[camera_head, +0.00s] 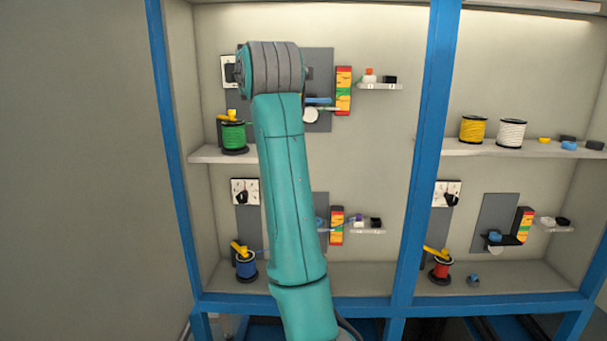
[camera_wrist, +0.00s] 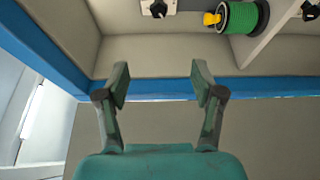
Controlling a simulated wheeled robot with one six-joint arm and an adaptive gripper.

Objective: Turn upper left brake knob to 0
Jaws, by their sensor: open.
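The upper left brake knob (camera_head: 229,72) is a dark knob on a white plate, left of my arm's top joint in the head view. Its right side is partly covered by my arm. In the wrist view the black knob (camera_wrist: 158,8) on its white plate shows at the top edge, partly cut off; its pointer setting cannot be read. My gripper (camera_wrist: 161,85) is open and empty, with its fingers apart and the knob beyond them, not touched. The head view does not show my gripper clearly.
A green spool (camera_head: 233,136) with a yellow brake piece stands on the shelf below the knob. A lower left knob (camera_head: 243,197) and blue spool (camera_head: 246,266) are below.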

